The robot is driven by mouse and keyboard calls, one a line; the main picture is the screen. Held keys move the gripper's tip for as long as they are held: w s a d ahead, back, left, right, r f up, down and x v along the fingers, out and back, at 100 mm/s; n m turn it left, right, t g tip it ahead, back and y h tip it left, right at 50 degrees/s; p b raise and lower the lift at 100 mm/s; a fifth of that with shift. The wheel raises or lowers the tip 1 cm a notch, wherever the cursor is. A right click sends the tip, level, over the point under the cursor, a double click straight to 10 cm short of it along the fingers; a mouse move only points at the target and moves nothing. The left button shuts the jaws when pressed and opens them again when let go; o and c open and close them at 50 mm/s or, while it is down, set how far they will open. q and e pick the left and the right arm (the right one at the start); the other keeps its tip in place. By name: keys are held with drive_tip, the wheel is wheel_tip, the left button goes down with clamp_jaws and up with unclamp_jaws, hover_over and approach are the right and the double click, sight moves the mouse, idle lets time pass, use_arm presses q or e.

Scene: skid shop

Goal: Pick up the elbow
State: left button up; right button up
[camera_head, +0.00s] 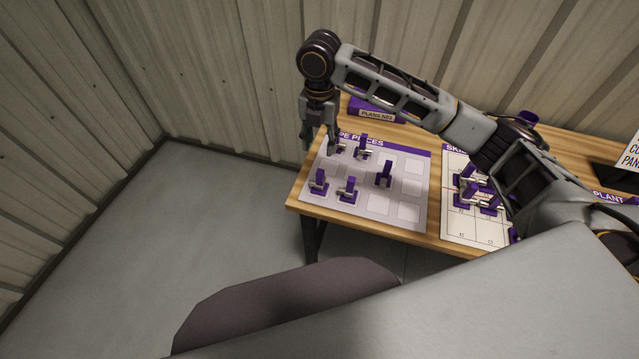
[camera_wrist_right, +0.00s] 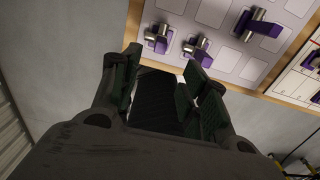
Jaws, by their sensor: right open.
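Several small pipe pieces on purple holders stand on the white pipe-pieces sheet (camera_head: 375,210) at the table's left end. They include a front left piece (camera_head: 319,184), a front middle piece (camera_head: 348,190), a taller right piece (camera_head: 384,174) and a back piece (camera_head: 363,148). I cannot tell which is the elbow. My right gripper (camera_head: 321,138) points down at the sheet's back left corner, partly hiding a piece there. It is open and empty. In the right wrist view its open fingers (camera_wrist_right: 163,82) are apart from three visible pieces (camera_wrist_right: 196,48). My left gripper is out of view.
A second gridded sheet (camera_head: 462,222) with several purple-held pieces lies to the right, partly behind my arm. A purple box labelled plans (camera_head: 375,112) stands at the back. A corrugated wall (camera_head: 230,70) rises behind the table. Several sheet squares are empty.

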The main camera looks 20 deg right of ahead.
sight(320, 171)
drive_tip(key=shift+f, duration=4.35)
drive_tip(key=shift+d+f, duration=0.1)
drive_tip(key=shift+f, duration=2.5)
clamp_jaws()
